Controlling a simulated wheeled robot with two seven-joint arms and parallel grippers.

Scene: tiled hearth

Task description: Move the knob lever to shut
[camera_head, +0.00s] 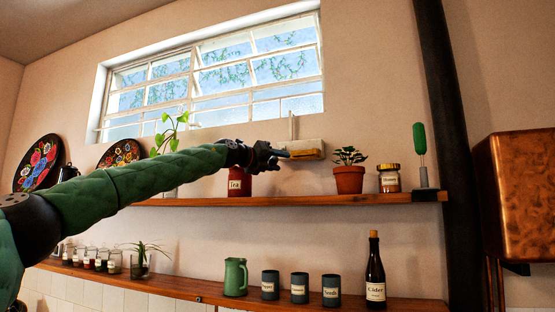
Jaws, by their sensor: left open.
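A pale box-like fitting (318,144) is on the wall just above the upper shelf, with a thin upright rod rising from it. A yellow-orange piece (307,153) lies across its front, which may be the knob lever; its exact shape is too small to tell. My left gripper (281,154), dark at the end of my green-sleeved arm, is open at the left end of this fitting. I cannot tell whether its fingers touch the lever. My right gripper is not in view.
The upper shelf (300,198) holds a red tea tin (240,183) under my gripper, a potted plant (349,180), a honey jar (389,180) and a green brush (419,140). A dark pipe (446,120) and copper box (525,195) stand right. The lower shelf holds a bottle (375,275).

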